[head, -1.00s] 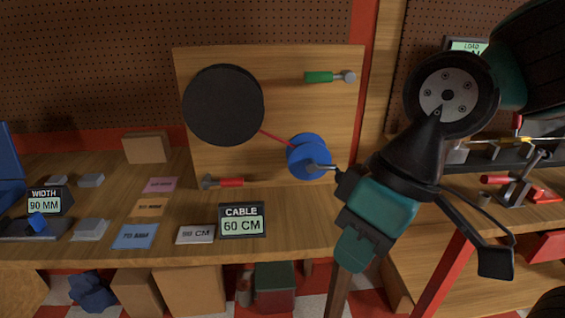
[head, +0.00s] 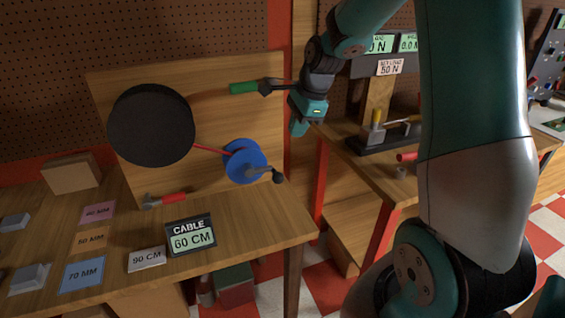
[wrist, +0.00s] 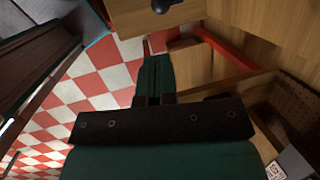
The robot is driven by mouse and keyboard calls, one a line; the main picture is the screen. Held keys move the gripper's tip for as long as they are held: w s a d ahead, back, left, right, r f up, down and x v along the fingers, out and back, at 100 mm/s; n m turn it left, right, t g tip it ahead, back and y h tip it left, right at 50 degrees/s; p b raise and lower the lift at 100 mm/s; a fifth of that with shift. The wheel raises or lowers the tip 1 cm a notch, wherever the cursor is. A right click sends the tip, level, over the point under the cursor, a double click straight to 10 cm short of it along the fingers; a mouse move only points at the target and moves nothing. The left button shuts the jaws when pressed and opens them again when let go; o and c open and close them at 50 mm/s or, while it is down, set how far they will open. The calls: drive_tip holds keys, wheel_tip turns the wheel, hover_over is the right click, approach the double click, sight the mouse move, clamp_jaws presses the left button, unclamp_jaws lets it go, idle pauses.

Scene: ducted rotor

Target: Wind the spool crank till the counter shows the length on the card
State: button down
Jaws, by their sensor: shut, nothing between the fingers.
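The blue spool (head: 245,160) is on the upright wooden board, with a red cable (head: 210,149) running to the large black disc (head: 150,125). Its crank (head: 262,172) points right and slightly down, ending in a dark knob (head: 278,177). The cable counter (head: 190,235) reads 60 CM. A white card (head: 146,259) beside it reads 90 CM. My gripper (head: 297,129) is shut and empty, above and right of the crank in the picture, apart from it. The shut fingers also show in the wrist view (wrist: 155,68), with a dark knob near the top edge.
A red-handled hammer (head: 165,200) lies below the disc. Other cards lie at left. A second bench (head: 375,170) with a load tester stands at right.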

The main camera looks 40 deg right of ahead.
sight(280, 174)
drive_tip(key=p+x, duration=0.3)
drive_tip(key=x, duration=1)
drive_tip(key=shift+a+f, duration=0.1)
drive_tip(key=shift+f, duration=0.15)
